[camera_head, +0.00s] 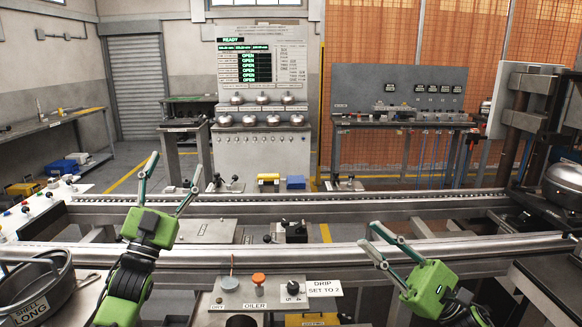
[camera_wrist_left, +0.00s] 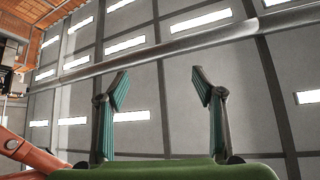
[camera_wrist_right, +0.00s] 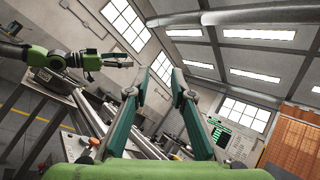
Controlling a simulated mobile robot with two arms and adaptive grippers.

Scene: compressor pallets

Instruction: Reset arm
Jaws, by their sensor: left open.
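My left gripper (camera_head: 174,167) is raised at the left of the head view, fingers pointing up and spread wide. In the left wrist view its fingers (camera_wrist_left: 159,75) stand apart with nothing between them, against the ceiling. My right gripper (camera_head: 369,236) is at the lower right of the head view, tilted up and to the left. In the right wrist view its fingers (camera_wrist_right: 160,72) have a narrower gap, with nothing between them. The left gripper also shows at the upper left of the right wrist view (camera_wrist_right: 130,60). Neither gripper touches anything that I can see.
A conveyor rail (camera_head: 350,249) runs across in front. An oiler panel (camera_head: 262,297) with knobs is at bottom centre. A bin labelled SHELL LONG (camera_head: 35,300) is at lower left. A dark round shell (camera_head: 563,180) sits at the right by a press. A READY board (camera_head: 262,62) stands behind.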

